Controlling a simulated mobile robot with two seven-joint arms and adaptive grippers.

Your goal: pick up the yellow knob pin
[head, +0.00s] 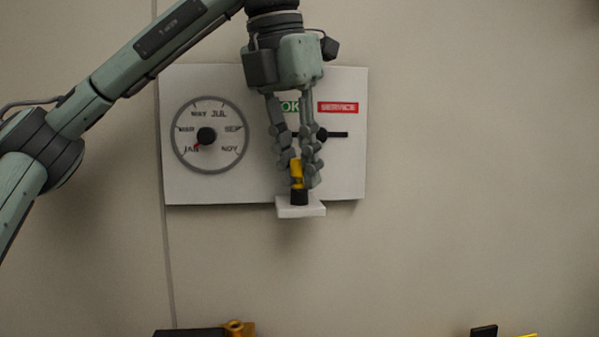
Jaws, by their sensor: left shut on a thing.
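The yellow knob pin (296,170) shows in the head view between the fingers of my left gripper (299,178), near the lower edge of the wall panel. My left gripper points down and is shut on the pin. The pin stands upright, with a black part (299,197) at its lower end. That black part is over a small white ledge (302,211); I cannot tell whether the pin is still seated there. The fingers hide part of the pin. My right gripper is not in view.
Behind my left gripper is a white panel (264,187) with a round month dial (210,160), a green OK label, a red SERVICE label (338,108) and a black pointer. Dark and yellow objects (190,333) show at the bottom edge. The wall at right is bare.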

